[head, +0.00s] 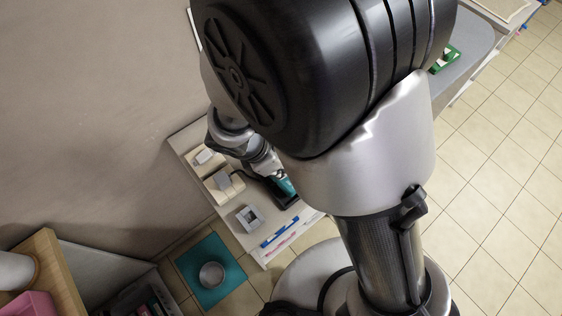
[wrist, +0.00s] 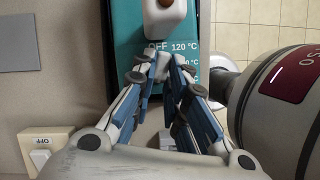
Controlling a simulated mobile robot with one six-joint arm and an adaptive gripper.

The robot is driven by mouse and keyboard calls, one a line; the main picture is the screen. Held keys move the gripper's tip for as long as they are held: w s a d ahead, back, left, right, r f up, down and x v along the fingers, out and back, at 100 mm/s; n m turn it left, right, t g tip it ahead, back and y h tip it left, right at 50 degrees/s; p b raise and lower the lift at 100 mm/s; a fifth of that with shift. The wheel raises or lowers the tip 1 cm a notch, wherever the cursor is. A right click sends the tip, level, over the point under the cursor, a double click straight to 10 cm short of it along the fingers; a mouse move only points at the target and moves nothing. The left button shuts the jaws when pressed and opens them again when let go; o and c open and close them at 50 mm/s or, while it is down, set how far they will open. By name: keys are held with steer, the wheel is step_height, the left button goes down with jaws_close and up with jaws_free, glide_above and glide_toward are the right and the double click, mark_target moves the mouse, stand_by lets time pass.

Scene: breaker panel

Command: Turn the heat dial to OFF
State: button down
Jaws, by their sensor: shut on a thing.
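The heat dial's teal panel (wrist: 128,35) fills the top middle of the wrist view, with white print reading OFF and 120 °C and more °C marks lower down, partly covered. My gripper (wrist: 158,72) is over this panel, its blue-sided fingers closed together on the pale heat dial (wrist: 160,64). Most of the dial is hidden by the fingers, so its pointer setting cannot be read. A pale rounded part with a brown spot (wrist: 162,16) stands just above the OFF print. In the head view the teal panel (head: 286,187) shows partly beside my arm, which hides the fingertips.
A cream switch (wrist: 42,150) marked OFF is at lower left of the wrist view. In the head view, switch boxes (head: 222,184), a grey square frame (head: 250,218) and a blue strip (head: 280,232) share the pale board. A pot (head: 211,275) sits on a teal mat.

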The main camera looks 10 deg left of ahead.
steer(key=shift+s+d+n+t+y+b, duration=0.15)
steer(key=shift+n+t+y+b, duration=0.25)
steer(key=shift+n, duration=1.2)
steer(key=c, duration=1.9)
jaws_free()
steer(key=v, duration=1.2)
steer(key=shift+s+d+r, duration=0.1)
steer(key=shift+d+r, duration=0.05)
